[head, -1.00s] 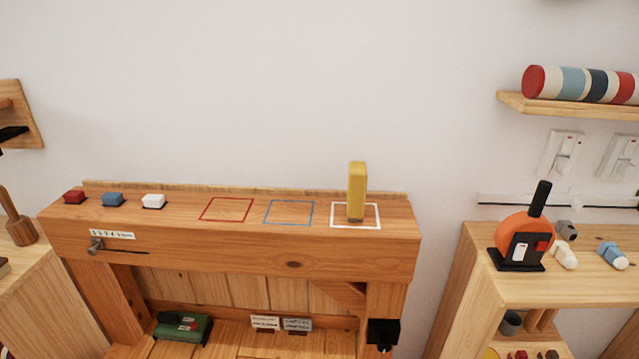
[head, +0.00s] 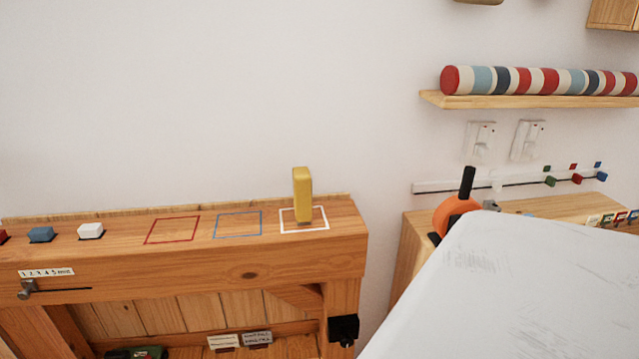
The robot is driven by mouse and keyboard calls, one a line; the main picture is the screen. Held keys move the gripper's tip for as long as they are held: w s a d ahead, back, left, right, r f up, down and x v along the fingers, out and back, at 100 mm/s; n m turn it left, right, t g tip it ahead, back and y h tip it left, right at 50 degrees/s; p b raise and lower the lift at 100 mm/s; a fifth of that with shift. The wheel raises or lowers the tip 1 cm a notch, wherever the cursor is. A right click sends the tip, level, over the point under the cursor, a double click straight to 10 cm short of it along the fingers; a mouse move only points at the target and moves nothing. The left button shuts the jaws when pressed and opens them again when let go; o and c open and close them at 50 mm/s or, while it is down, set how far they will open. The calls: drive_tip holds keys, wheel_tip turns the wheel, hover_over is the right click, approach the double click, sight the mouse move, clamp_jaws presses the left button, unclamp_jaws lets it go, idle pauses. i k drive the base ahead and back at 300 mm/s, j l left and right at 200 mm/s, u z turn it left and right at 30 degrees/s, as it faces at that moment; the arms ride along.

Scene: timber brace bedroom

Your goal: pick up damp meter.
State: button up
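A yellow upright block-like tool (head: 302,194) stands within the white square outline on top of the timber bench (head: 180,262). It may be the damp meter; no label on it can be read. A green and black object (head: 138,353) lies low inside the bench, mostly cut off by the bottom edge; I cannot tell what it is. A large pale surface, apparently part of my arm, fills the lower right.
Blue (head: 41,234) and white (head: 90,231) blocks sit at the bench's left. Red (head: 172,230) and blue (head: 238,224) outlines are empty. A black fitting (head: 343,328) juts from the bench's right post. An orange device (head: 455,212) is partly hidden. A wall shelf (head: 520,101) holds striped cylinders.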

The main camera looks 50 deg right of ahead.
sight(302, 181)
drive_tip(key=k+l, duration=0.1)
drive_tip(key=l, duration=0.4)
drive_tip(key=k+l, duration=0.1)
drive_tip(key=l, duration=0.4)
drive_tip(key=k+l, duration=0.1)
drive_tip(key=l, duration=0.85)
drive_tip(key=k+l, duration=0.15)
drive_tip(key=l, duration=0.35)
drive_tip(key=k+l, duration=0.1)
drive_tip(key=l, duration=0.4)
